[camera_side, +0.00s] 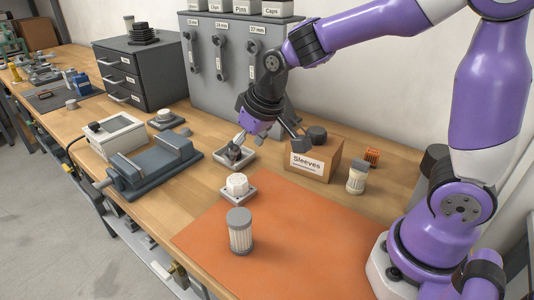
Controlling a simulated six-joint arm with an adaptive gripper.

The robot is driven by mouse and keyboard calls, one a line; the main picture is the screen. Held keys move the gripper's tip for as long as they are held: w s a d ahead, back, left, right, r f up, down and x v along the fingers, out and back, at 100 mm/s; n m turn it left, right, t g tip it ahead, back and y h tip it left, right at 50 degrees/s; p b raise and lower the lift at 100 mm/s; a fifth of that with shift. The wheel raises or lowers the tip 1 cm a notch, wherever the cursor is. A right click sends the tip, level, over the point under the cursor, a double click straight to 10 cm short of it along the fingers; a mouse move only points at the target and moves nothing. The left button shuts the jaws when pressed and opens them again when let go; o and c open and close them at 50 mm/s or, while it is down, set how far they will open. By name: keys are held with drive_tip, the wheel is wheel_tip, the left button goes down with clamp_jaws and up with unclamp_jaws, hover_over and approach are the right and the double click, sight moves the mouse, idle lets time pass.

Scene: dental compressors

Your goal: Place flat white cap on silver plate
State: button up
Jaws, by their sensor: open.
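A round white cap with a ribbed side (237,182) rests on a small square silver-grey plate (249,196) near the middle of the bench. It looks upright; I cannot tell how closely it is seated. My gripper (266,145) is open behind the plate, with its fingers spread apart. Its left finger is over or beside a square light tray (220,157) holding a grey part (234,153). The gripper is apart from the white cap and holds nothing that I can see.
A brown Sleeves box (312,162) stands right of the gripper. A ribbed canister (240,232) stands on the orange mat (300,235), and another (357,178) stands behind it. A grey vise-like fixture (155,165) lies left. Much of the mat is clear.

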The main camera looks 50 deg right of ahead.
drive_tip(key=s+d+r, duration=0.1)
drive_tip(key=s+r, duration=0.1)
drive_tip(key=s, duration=0.5)
drive_tip(key=s+d+r+t, duration=0.1)
drive_tip(key=s+r, duration=0.2)
drive_tip(key=s, duration=0.4)
drive_tip(key=shift+r, duration=0.3)
